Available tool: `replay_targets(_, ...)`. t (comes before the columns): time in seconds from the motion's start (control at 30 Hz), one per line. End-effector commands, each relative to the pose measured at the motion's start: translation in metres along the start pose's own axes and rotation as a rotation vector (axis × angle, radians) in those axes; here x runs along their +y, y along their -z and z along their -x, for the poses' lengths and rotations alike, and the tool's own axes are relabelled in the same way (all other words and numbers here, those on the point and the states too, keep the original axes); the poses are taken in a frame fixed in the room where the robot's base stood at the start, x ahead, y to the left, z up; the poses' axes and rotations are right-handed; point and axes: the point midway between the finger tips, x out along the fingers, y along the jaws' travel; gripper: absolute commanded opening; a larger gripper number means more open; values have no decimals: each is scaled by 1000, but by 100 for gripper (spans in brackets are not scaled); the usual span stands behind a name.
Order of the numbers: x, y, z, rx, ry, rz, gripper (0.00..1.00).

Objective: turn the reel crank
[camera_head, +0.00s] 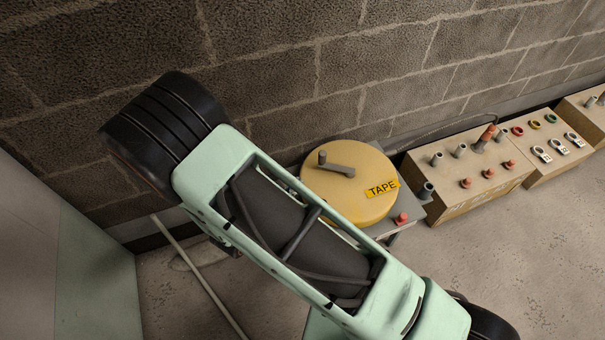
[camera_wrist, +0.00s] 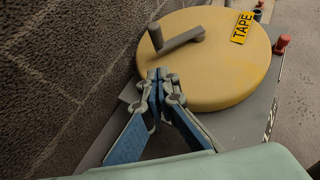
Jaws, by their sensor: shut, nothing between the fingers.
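The reel is a round yellow drum (camera_head: 345,195) with a "TAPE" label on its top near the right rim, set on a grey stand by the block wall. Its crank (camera_head: 337,167) is a grey arm on top with a short upright knob at the end toward the wall. In the wrist view the yellow drum (camera_wrist: 215,75) and the crank (camera_wrist: 180,41) show clearly. My gripper (camera_wrist: 157,75) is shut and empty in the wrist view, at the drum's near-left edge, below the knob and apart from it in the picture. In the head view my arm hides the gripper.
A red knob (camera_head: 401,219) stands on the grey stand's right corner. Boxes with grey pegs and red buttons (camera_head: 470,170) line the wall to the right. The block wall (camera_wrist: 70,60) is close on the left in the wrist view. Open floor (camera_head: 500,270) lies at front right.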

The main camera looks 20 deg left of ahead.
Motion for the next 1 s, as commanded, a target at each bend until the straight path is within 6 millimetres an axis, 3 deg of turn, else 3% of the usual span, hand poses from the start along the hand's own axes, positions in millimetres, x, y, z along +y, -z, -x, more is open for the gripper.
replay_targets(0.37, -1, 3, -81, -3, 4, 0, 0)
replay_targets(0.5, 0, -6, -103, -4, 2, -2, 0)
replay_targets(0.7, 0, -18, -120, -3, 2, -1, 0)
replay_targets(1.0, 0, -21, -123, -3, 1, 0, 0)
